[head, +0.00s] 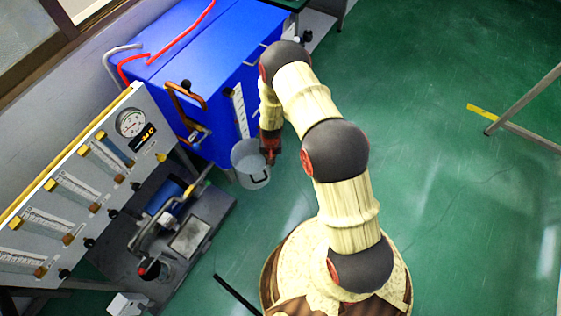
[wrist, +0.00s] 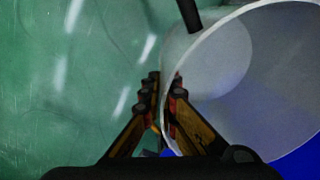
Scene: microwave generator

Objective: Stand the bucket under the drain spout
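The bucket (head: 245,158) is light grey, upright or nearly so, with a dark handle, beside the front of the blue cabinet. In the wrist view its wall and pale rim (wrist: 222,38) fill the right side. My gripper (head: 270,157) is at the bucket's right rim. In the wrist view my gripper (wrist: 165,92) has one finger outside the wall and one inside, closed on it. I cannot tell whether the bucket's base touches the floor. A bent copper-coloured pipe (head: 186,104) on the cabinet front, left of the bucket, may be the drain spout; its outlet is unclear.
The blue cabinet (head: 215,60) stands behind the bucket. A gauge panel (head: 85,180) and a pump on a dark base (head: 205,208) are at left. The green floor (head: 440,90) at right is open, with a metal frame (head: 520,100) at the far right.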

